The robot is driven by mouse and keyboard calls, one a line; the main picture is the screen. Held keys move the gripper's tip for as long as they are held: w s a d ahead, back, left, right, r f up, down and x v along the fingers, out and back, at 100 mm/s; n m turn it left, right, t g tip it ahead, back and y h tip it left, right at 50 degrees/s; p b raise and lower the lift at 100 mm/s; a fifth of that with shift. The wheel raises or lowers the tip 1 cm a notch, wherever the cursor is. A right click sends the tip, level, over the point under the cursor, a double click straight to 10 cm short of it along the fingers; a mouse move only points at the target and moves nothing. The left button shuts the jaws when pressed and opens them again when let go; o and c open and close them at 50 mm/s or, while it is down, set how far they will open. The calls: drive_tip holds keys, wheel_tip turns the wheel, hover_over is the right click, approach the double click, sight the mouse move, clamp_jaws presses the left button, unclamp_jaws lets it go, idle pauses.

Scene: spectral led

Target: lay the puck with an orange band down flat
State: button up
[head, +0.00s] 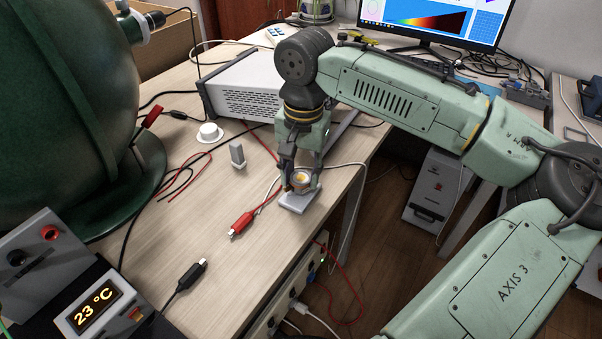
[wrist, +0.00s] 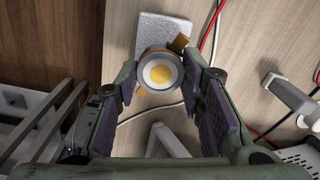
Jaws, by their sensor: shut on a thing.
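The puck (head: 301,179) is a short round piece with a pale face and a yellow disc in its middle. Its brownish-orange side shows a little in the wrist view, where its face (wrist: 161,75) points at the camera. My gripper (head: 300,172) points down with a finger on either side of the puck, shut on it. A light grey metal plate (head: 296,203) lies under the puck near the table's right edge; it also shows in the wrist view (wrist: 153,28). I cannot tell whether the puck touches the plate. Fingers hide parts of its sides.
A red clip (head: 242,224) and its lead lie left of the plate. A grey block (head: 237,154) and a white round piece (head: 209,132) stand farther left. A white instrument box (head: 243,86) is behind. The large dark green sphere (head: 62,95) fills the left.

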sight(303, 177)
drive_tip(key=shift+f, duration=0.7)
drive_tip(key=shift+f, duration=0.2)
drive_tip(key=o, duration=1.3)
wheel_tip(303, 177, up, 12)
drive_tip(key=b, duration=0.1)
drive_tip(key=shift+d+r, duration=0.15)
drive_tip(key=shift+r, duration=0.05)
drive_tip(key=shift+s, duration=0.1)
